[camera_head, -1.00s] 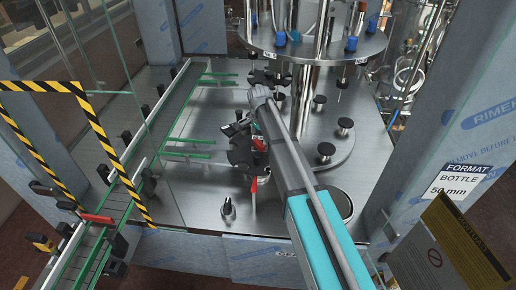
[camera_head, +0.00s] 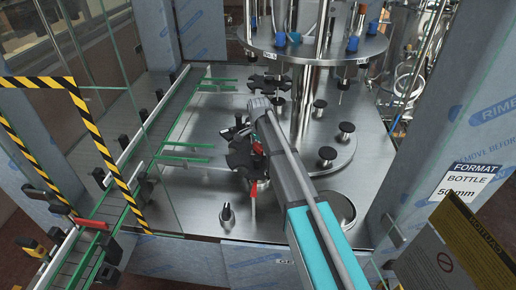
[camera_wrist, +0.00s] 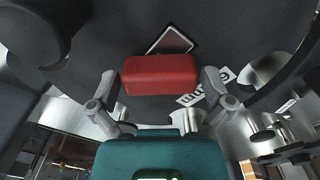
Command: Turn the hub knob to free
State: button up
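The hub knob (camera_wrist: 160,74) is a red block, set crosswise on a dark flat hub (camera_wrist: 115,35) in the wrist view. My gripper (camera_wrist: 161,88) is open, with one grey fingertip at each end of the red block. A narrow gap shows on each side, and I see no clear contact. A dark framed plate lies behind the knob. A white label (camera_wrist: 206,91) with dark lettering is partly covered by my right finger. In the head view, a small red part (camera_head: 258,147) shows among the dark star wheels beside my arm; my fingers are hard to make out there.
Dark star wheels (camera_head: 243,158) and several black-topped posts (camera_head: 327,153) surround the arm. Above is a round steel plate (camera_head: 350,50) with blue fittings. A conveyor (camera_head: 165,125) with green rails runs on the left. Glass and a striped frame (camera_head: 103,150) stand beside it.

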jog(key=c, duration=0.7)
jog(key=shift+a, duration=0.3)
jog(key=shift+c, duration=0.5)
jog(key=shift+d, duration=0.25)
jog(key=shift+n, duration=0.4)
jog(key=n, duration=0.9)
